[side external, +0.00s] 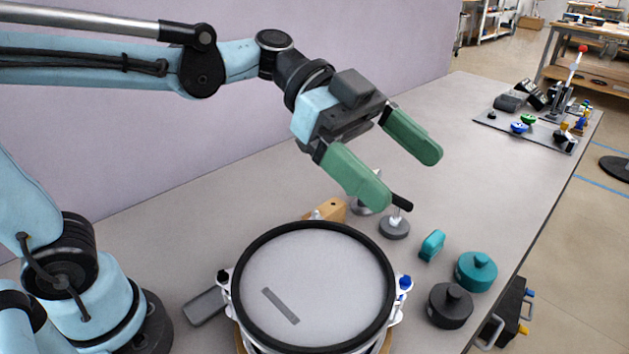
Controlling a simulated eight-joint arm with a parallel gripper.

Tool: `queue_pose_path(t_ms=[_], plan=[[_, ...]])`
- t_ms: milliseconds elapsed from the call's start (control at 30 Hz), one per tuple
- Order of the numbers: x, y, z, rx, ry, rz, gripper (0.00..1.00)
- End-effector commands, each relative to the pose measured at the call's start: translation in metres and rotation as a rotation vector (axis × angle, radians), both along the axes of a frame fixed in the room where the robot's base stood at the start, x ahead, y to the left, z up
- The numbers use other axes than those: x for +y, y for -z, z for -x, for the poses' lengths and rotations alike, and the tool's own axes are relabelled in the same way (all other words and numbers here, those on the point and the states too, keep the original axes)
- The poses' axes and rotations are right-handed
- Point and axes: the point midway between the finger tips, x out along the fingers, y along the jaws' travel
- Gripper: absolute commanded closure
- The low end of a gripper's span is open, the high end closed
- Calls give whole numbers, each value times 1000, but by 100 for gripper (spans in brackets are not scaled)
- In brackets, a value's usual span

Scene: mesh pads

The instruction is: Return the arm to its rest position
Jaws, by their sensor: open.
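My gripper (403,172) has two green fingers spread apart with nothing between them. It hangs in the air above the table, over and behind the round mesh pad (335,270). My arm reaches out from the left side of the picture, stretched over the table. The mesh pad has a black rim, a pale grey face and a dark grey strip on it. It rests on a wooden support that shows only in part.
To the pad's right stand a dark weight (450,306), a teal weight (476,271) and a small teal piece (432,245). A metal stand with a black handle (396,224) is under the fingers. A grey board (535,130) with several parts lies far back. The table's middle right is clear.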

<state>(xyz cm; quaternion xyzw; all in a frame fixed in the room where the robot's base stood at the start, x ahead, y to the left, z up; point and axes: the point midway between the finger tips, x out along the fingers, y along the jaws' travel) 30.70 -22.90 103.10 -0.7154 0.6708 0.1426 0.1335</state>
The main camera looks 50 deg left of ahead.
Motion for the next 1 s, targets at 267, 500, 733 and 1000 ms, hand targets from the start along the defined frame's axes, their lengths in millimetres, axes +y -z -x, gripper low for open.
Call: queue_pose_path(t_ms=[267,500,733,1000], plan=[[-12,-3,44,0,51,0,0],[-18,-2,77,0,89,0,0],[-20,0,94,0,110,0,0],[-21,0,97,1,113,0,0]])
